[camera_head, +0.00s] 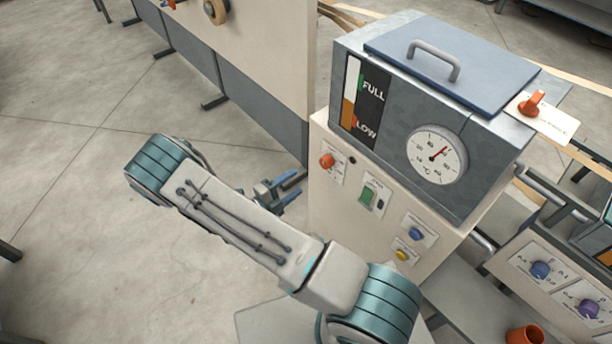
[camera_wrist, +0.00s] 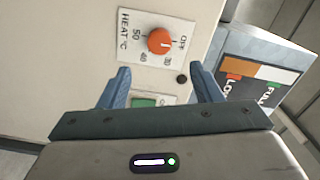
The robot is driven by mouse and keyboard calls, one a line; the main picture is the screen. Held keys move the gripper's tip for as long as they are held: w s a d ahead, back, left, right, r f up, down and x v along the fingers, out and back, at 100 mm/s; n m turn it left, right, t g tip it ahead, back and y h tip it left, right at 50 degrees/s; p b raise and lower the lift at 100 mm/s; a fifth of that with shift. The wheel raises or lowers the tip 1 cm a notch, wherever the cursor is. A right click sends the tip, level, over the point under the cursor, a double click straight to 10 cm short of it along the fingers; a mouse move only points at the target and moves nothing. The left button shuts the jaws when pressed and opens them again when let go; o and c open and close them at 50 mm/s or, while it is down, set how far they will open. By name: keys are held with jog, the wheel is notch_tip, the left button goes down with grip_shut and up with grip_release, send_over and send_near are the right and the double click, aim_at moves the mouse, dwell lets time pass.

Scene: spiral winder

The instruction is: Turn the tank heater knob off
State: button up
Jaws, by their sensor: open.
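The orange heater knob (camera_head: 327,161) is on a white plate on the beige front of the tank stand. In the wrist view the knob (camera_wrist: 160,41) has a label reading HEAT °C, with OFF, 30, 40 and 50 around it. A short pale mark on the knob seems to point toward 30. My gripper (camera_head: 291,188) is open and empty, left of the panel in the head view. In the wrist view the two blue fingers of my gripper (camera_wrist: 160,68) are spread below the knob, apart from it.
A grey tank (camera_head: 385,110) with a level gauge and dial (camera_head: 437,155) sits above the panel. A green switch (camera_head: 368,196), a blue knob (camera_head: 416,234) and a yellow knob (camera_head: 401,255) are nearby. An orange lever (camera_head: 531,104) is at the tank's right. Open floor lies left.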

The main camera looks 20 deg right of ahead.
jog(key=shift+v, duration=1.2)
jog(key=s+d+r+n+g+y+p, duration=0.1)
jog(key=s+r+n+y, duration=0.4)
jog(key=r+n, duration=0.4)
jog(key=s+d+r+n+g+y+p, duration=0.1)
jog(key=s+r+n+y, duration=0.5)
jog(key=r+n, duration=0.3)
jog(key=s+r+n+g+y, duration=0.2)
jog(key=s+r+n+y, duration=0.3)
jog(key=r+n, duration=0.5)
jog(key=shift+s+d+r+y+p, duration=0.35)
jog(key=shift+s+r, duration=0.75)
jog(key=shift+r, duration=0.9)
